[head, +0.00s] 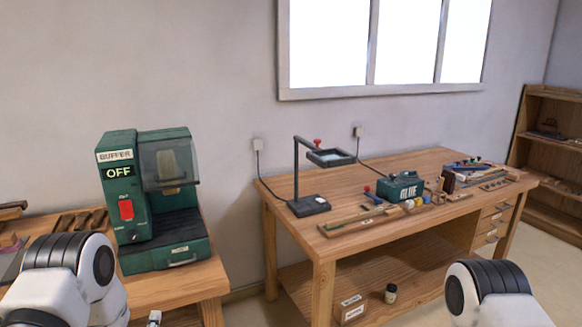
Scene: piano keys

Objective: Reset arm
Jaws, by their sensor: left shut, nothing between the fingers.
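My left arm comes in at the lower left, in front of the workbench with the green buffer machine. Only a small tip of my left gripper (154,318) shows at the bottom edge, just below and in front of the buffer machine (128,190). It is shut and holds nothing; most of it is cut off by the frame. My right arm shows only as a white and black link at the lower right. My right gripper is out of view.
The buffer reads OFF and has a red switch. A wooden workbench (350,263) at the centre right carries a lamp (310,204), a green glue box (400,187) and several tools. A shelf (550,150) stands far right. Floor shows between the benches.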

